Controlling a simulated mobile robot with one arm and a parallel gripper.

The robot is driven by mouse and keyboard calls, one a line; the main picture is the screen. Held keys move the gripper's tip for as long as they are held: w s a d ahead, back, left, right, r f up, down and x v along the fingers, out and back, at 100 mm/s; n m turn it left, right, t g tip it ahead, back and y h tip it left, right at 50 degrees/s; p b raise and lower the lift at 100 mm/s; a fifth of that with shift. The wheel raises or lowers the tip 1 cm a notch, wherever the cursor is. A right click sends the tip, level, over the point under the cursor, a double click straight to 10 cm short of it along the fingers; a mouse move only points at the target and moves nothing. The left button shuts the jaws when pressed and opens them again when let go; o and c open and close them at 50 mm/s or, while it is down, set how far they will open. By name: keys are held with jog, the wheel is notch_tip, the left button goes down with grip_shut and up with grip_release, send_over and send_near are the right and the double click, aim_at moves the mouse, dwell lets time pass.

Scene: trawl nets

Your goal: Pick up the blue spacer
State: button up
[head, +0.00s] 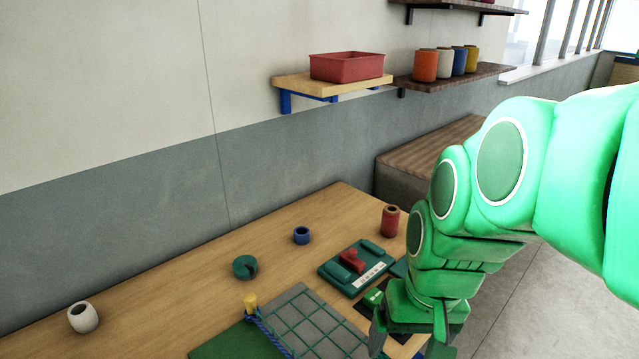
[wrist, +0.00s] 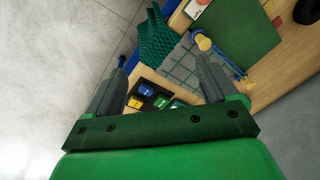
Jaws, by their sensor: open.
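The blue spacer (head: 301,235) is a short blue ring with a dark hole. It stands on the wooden table (head: 165,275) near the wall side, in the head view. I cannot make it out in the wrist view. My gripper (head: 408,342) is low at the right of the table in the head view, well to the right of the spacer and apart from it. In the wrist view my gripper (wrist: 163,68) has its two grey fingers spread, with nothing held between them.
Near the spacer stand a green notched ring (head: 245,267), a red spool (head: 390,221) and a green tray with a red part (head: 357,268). A white cup (head: 83,317) is far left. A netting board (head: 315,325) with a yellow-topped peg (head: 251,304) lies in front. Bare wood surrounds the spacer.

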jog(key=w+a+r+n+t+y, duration=0.1)
jog(key=w+a+r+t, duration=0.3)
jog(key=w+r, duration=0.55)
jog(key=w+a+r+t+y, duration=0.15)
jog(key=w+a+r, duration=0.45)
jog(key=w, duration=0.7)
jog(key=w+d+f+n+t+h, duration=0.1)
jog(key=w+d+f+h, duration=0.25)
jog(key=w+d, duration=0.2)
jog(key=w+d+f+n+h, duration=0.2)
jog(key=w+d+h, duration=0.25)
jog(key=d, duration=0.25)
jog(key=w+n+t+h, duration=0.45)
jog(key=w+n, duration=0.25)
jog(key=w, duration=0.2)
jog(key=w+a+f+n+t+y, duration=0.4)
jog(key=w+a+f+n, duration=0.5)
jog(key=a+f+n, duration=0.4)
jog(key=n+g+y, duration=0.2)
jog(key=n+y, duration=0.2)
jog(key=n, duration=0.7)
send_near(302, 229)
jog(key=shift+w+d+f, duration=0.1)
jog(key=shift+f, duration=0.05)
jog(key=shift+w+f, duration=0.15)
jog(key=shift+x, duration=3.65)
